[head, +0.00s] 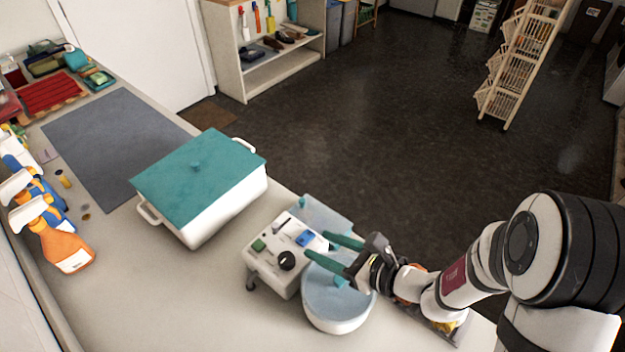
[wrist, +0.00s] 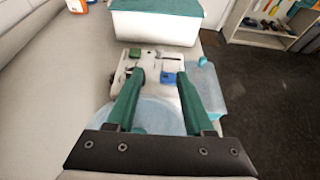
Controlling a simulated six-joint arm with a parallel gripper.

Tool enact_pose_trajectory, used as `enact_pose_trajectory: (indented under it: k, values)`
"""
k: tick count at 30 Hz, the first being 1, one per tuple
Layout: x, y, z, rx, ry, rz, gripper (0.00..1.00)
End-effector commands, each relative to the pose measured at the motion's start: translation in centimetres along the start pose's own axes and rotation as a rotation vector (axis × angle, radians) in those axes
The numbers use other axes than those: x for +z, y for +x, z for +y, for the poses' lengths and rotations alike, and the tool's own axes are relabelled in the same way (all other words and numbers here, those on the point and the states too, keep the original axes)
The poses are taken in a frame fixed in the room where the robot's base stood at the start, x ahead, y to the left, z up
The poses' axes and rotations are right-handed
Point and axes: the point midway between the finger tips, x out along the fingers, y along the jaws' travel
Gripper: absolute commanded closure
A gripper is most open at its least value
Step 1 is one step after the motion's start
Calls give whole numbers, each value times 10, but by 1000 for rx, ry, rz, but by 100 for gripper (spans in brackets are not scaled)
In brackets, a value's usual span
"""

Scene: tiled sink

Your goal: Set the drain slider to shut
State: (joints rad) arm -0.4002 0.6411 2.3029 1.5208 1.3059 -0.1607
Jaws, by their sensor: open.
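A white control box (head: 268,262) stands on the counter; it also shows in the wrist view (wrist: 122,75). On its top are a green button (head: 259,245), a black round knob (head: 287,260), a blue switch (head: 305,239) and a slider slot (head: 280,226) with a pale handle near the far edge. The slot shows as a dark line in the wrist view (wrist: 172,58). Which end the handle sits at is too small to tell. My gripper (head: 319,246) is open and empty, its green fingers reaching over the box's right edge. In the wrist view the left finger covers the knob's area.
A round pale-blue-lidded pot (head: 335,312) lies below my gripper, and a translucent blue container (head: 322,214) stands behind it. A large white box with a teal lid (head: 200,165) stands left of the control box. Spray bottles (head: 65,248) stand at the far left. The front counter is clear.

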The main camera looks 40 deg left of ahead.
Motion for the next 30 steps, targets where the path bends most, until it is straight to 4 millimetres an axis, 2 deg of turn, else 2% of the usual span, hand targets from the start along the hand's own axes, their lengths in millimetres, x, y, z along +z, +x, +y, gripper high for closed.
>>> enact_pose_trajectory:
  k: [9,18,24,30]
  values:
    - [0,68,1,4,-2,0,48]
    - [1,126,1,2,-2,-1,48]
    - [1,147,0,1,-2,-1,48]
    - [1,152,0,0,-1,-1,48]
